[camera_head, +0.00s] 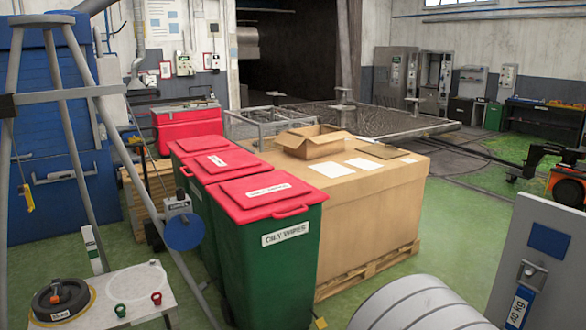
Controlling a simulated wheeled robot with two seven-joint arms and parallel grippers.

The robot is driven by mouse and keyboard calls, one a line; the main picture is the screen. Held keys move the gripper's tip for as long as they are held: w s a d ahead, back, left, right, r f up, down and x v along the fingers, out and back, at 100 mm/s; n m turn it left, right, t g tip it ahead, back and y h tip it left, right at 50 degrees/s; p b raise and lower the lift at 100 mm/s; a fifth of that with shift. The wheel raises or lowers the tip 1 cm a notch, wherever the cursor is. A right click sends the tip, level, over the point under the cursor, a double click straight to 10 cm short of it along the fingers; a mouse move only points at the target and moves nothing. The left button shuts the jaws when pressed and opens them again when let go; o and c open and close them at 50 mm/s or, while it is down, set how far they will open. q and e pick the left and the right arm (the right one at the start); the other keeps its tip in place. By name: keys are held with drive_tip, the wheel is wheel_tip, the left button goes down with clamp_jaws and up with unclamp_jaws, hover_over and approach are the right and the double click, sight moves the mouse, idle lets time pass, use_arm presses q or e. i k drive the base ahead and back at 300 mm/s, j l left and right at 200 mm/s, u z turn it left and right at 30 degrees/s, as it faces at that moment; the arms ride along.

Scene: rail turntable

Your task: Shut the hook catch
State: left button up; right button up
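I cannot make out a hook catch for certain. A small metal fitting (531,273) sits on the grey panel (555,215) at the lower right, above a blue and white "40 kg" label (519,307); its state is too small to tell. A small yellow tag-like piece (28,198) hangs on a cord from the grey tripod (55,97) at the left. A winch-like box with a blue disc (183,231) is on the tripod's right leg. Neither of my grippers shows in this view.
Red-lidded green bins (273,255) and a large carton on a pallet (385,215) fill the middle. A small table (130,285) with a black weight (60,300) stands lower left. A grey ribbed drum (420,308) is at the bottom. Green floor (455,225) is clear right of the carton.

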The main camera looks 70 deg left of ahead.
sight(21, 189)
drive_tip(key=k+u, duration=0.2)
drive_tip(key=u, duration=0.3)
drive_tip(key=k+j+u, duration=0.1)
drive_tip(key=u, duration=0.35)
drive_tip(key=k+j+u, duration=0.2)
drive_tip(key=u, duration=0.3)
drive_tip(key=i+j+u, duration=0.15)
drive_tip(key=u, duration=0.35)
drive_tip(key=i+u, duration=0.25)
drive_tip(key=u, duration=0.2)
drive_tip(key=i+u, duration=0.2)
drive_tip(key=u, duration=0.3)
drive_tip(key=i+u, duration=0.25)
drive_tip(key=u, duration=0.25)
drive_tip(key=i+l+u, duration=0.15)
drive_tip(key=u, duration=0.35)
drive_tip(key=i+l, duration=0.1)
drive_tip(key=i, duration=0.8)
drive_tip(key=i+l, duration=0.1)
drive_tip(key=i, duration=1.65)
drive_tip(key=u, duration=0.05)
